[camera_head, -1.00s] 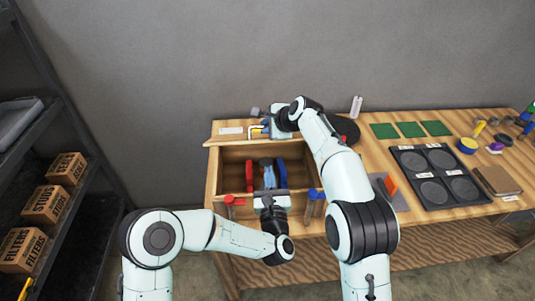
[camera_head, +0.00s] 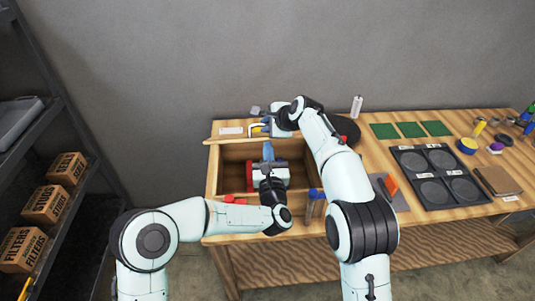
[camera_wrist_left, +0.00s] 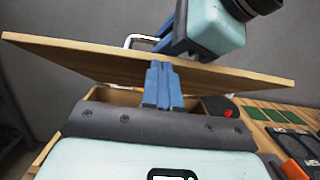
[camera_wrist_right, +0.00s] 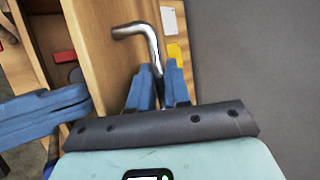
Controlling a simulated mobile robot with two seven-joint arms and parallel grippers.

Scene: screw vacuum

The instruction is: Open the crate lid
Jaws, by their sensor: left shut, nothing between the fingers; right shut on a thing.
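The wooden crate (camera_head: 214,178) stands on the workbench, its top uncovered toward me. Its wooden lid (camera_head: 230,139) shows as a thin raised strip at the back; the lid (camera_wrist_left: 85,57) is a tilted board in the left wrist view. My right gripper (camera_wrist_right: 158,95) is shut on the bent metal handle (camera_wrist_right: 152,45) on the lid's far side. My left gripper (camera_head: 267,150) is over the crate, fingers shut and empty. Its fingertips (camera_wrist_left: 160,68) are close to the lid's near side; I cannot tell whether they touch it.
A red object (camera_head: 250,177) is inside the crate, partly hidden by my left gripper. A blue-topped tool (camera_head: 315,194) stands at its front right corner. A black tray (camera_head: 436,172) and green squares (camera_head: 410,129) lie to the right. A grey wall stands behind the bench.

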